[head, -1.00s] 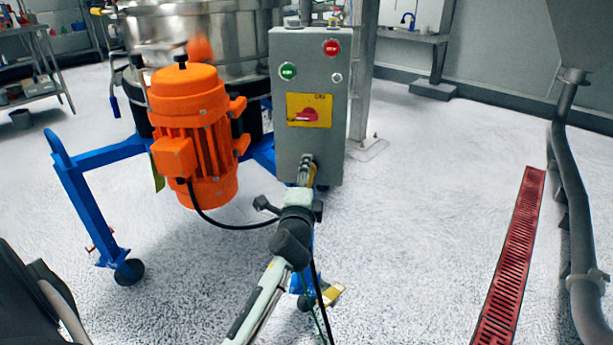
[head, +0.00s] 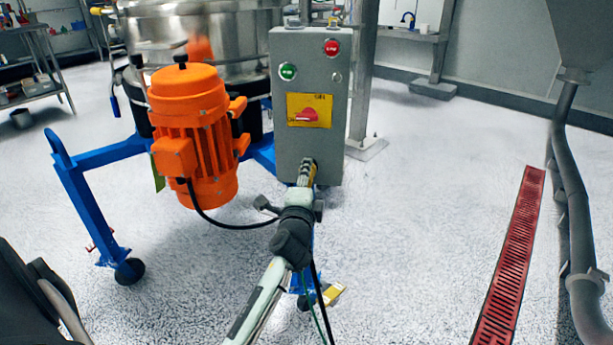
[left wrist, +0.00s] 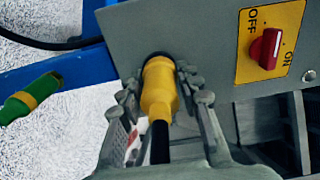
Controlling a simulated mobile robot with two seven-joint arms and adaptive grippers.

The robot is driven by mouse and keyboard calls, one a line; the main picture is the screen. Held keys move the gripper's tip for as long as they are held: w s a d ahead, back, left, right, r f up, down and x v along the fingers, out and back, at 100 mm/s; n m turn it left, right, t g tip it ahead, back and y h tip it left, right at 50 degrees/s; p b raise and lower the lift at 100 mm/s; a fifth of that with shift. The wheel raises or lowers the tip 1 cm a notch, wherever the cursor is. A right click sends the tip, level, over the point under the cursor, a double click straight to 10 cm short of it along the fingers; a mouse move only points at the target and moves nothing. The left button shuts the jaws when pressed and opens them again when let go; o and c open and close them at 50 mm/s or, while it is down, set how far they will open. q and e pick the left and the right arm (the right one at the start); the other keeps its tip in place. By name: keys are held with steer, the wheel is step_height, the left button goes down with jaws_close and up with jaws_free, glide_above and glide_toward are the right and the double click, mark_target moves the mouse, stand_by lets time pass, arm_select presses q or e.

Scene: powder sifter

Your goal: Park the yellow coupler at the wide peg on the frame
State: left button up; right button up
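The yellow coupler (left wrist: 158,90) sits with its far end against the face of the grey control box (head: 310,140), at a dark round ring; a black cable runs from its near end. My left gripper (left wrist: 161,80) has one finger on each side of the coupler, close against it; it also shows in the head view (head: 307,172) at the lower front of the box. Part of the blue frame (head: 85,205) shows at left, but I cannot make out the wide peg. My right gripper is not in view.
A green connector with a yellow band (left wrist: 30,98) shows at left in the wrist view. An orange motor (head: 195,135) stands left of the box. A red floor grate (head: 510,260) and grey pipe (head: 575,220) are at right.

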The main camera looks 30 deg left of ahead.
arm_select(q)
jaws_close()
steer(key=shift+v, duration=3)
